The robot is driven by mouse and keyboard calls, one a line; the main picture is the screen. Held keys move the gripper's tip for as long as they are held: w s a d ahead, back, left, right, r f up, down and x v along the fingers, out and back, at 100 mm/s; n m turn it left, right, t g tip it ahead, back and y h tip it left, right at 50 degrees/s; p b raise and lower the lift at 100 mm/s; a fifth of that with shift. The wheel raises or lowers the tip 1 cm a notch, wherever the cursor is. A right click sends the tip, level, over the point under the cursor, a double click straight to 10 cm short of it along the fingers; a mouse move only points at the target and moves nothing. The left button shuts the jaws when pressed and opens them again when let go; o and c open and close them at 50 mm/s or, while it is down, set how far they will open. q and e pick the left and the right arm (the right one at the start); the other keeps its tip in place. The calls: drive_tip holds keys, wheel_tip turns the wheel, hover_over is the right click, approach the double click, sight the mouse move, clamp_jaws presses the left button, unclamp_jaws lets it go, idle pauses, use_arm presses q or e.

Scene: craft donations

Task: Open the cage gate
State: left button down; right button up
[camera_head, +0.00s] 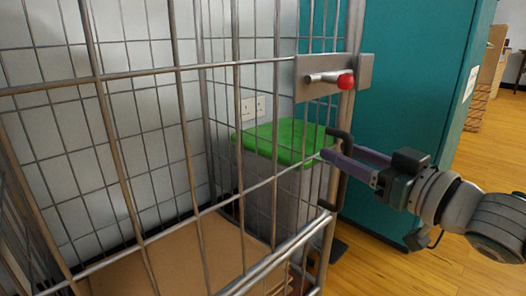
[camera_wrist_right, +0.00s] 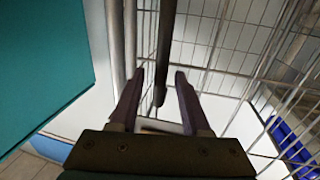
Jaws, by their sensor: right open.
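The cage gate (camera_head: 237,130) is a grey wire-mesh panel across the head view, and it appears closed. Near its right edge a metal latch plate (camera_head: 334,70) carries a bolt with a red knob (camera_head: 346,81). Below it is a dark bar handle (camera_head: 342,178) on the gate's right-hand post. My right gripper (camera_head: 338,156) comes in from the right at the handle's upper part, its purple fingers open. In the right wrist view the handle (camera_wrist_right: 161,70) lies between the spread fingertips (camera_wrist_right: 160,75); I see no clear grip on it. My left gripper is out of view.
A grey bin with a green lid (camera_head: 290,142) stands behind the mesh. A brown board (camera_head: 185,262) lies low in the cage. A teal cabinet (camera_head: 415,75) stands behind my right gripper. Wooden floor (camera_head: 385,270) is clear at the lower right.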

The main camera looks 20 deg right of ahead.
drive_tip(key=shift+c, duration=0.4)
clamp_jaws()
idle(0.9)
